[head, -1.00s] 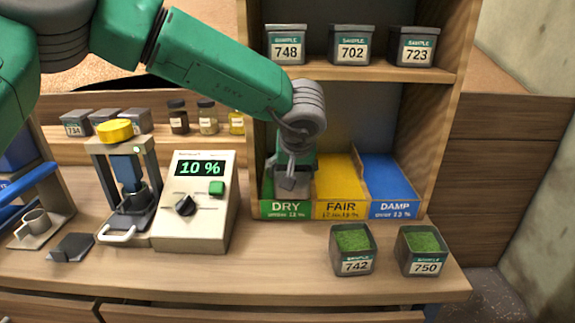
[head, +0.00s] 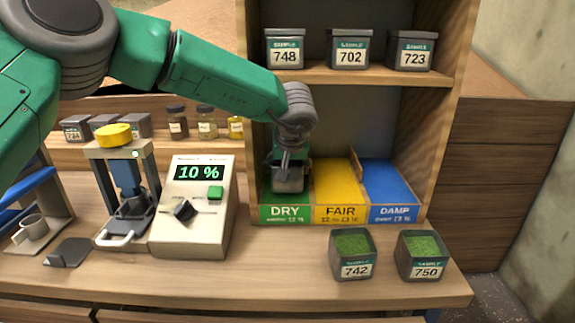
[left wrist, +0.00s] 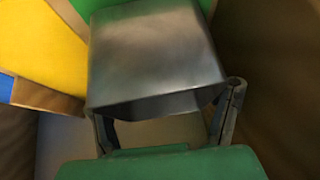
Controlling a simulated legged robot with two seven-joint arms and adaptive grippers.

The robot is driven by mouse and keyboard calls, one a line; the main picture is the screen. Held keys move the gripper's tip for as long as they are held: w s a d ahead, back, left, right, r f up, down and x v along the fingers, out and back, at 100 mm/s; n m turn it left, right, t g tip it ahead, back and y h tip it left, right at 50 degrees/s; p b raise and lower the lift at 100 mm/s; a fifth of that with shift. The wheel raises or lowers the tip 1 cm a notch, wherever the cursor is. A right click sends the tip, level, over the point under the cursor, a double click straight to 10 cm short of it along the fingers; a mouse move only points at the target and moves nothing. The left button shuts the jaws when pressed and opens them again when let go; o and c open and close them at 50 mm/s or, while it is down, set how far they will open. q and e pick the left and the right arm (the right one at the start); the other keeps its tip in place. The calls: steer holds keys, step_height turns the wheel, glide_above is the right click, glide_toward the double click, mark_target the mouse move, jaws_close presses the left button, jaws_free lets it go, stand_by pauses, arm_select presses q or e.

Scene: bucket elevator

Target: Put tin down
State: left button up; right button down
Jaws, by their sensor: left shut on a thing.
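My left gripper (head: 287,165) is inside the green DRY bay (head: 285,212) of the wooden shelf. It is shut on a grey tin (head: 289,183), which sits low in that bay. The left wrist view shows the same tin (left wrist: 155,55) large between the two fingers, over green and yellow surfaces. Whether the tin's base touches the bay floor is hidden. My right gripper is in neither view.
The yellow FAIR bay (head: 336,190) and blue DAMP bay (head: 388,188) to the right are empty. Tins 742 (head: 352,254) and 750 (head: 423,254), holding green material, stand in front. A meter (head: 195,205) reading 10 % stands left. Tins 748 (head: 285,48), 702 and 723 stand above.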

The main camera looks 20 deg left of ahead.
arm_select(q)
steer(key=shift+a+f+p, duration=0.25)
steer(key=shift+f+p, duration=0.1)
steer(key=shift+f, duration=0.05)
steer(key=o, duration=1.4)
steer(key=shift+c, duration=0.2)
steer(key=shift+d, duration=0.1)
steer(key=shift+r+b, duration=0.35)
steer(key=shift+b, duration=0.25)
steer(key=p+v, duration=0.1)
steer(key=v, duration=0.7)
steer(key=shift+p, duration=0.4)
